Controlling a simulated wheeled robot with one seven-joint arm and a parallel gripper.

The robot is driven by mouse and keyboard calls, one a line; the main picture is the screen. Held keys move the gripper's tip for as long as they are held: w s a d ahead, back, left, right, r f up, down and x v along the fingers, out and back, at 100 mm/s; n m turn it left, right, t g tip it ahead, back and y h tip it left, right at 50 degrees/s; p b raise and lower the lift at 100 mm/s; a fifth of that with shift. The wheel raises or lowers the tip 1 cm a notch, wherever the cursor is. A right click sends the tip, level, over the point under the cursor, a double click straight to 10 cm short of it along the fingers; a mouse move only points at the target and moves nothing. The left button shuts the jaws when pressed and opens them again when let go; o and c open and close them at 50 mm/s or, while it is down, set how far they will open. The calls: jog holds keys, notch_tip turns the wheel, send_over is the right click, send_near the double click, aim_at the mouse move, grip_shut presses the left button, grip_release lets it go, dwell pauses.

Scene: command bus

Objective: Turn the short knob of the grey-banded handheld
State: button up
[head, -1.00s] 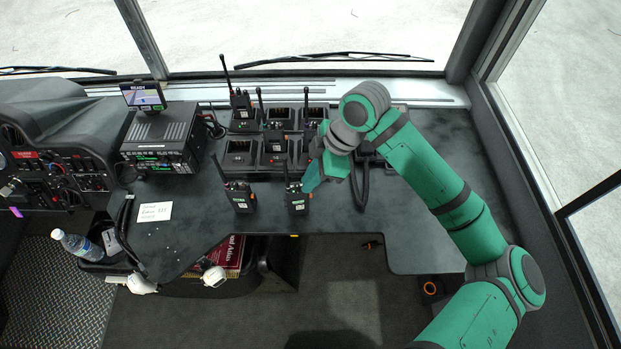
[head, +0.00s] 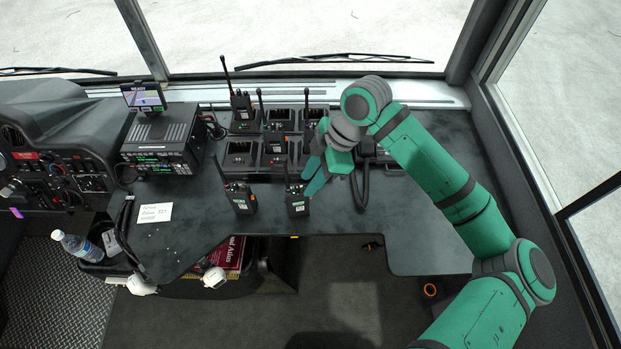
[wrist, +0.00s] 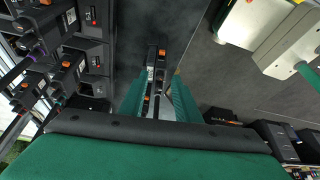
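Two black handhelds stand on the dark dash top in the head view: a left one (head: 240,199) and a right one (head: 297,203), each with an upright antenna and a small green display. I cannot make out a grey band on either. My gripper (head: 313,183) is just right of and above the right handheld's top. In the wrist view its two green fingers (wrist: 157,105) are apart, and a black handheld with orange parts (wrist: 152,78) shows in line with the gap between them. I cannot tell which knob is the short one, and no finger contact is clear.
A multi-slot charger (head: 240,150) behind holds several more handhelds with upright antennas. A radio unit with a screen (head: 160,143) is at left, a white note (head: 155,212) in front of it. A coiled-cord handset (head: 362,180) is right of my gripper.

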jog(key=v, duration=1)
jog(key=shift+a, duration=0.1)
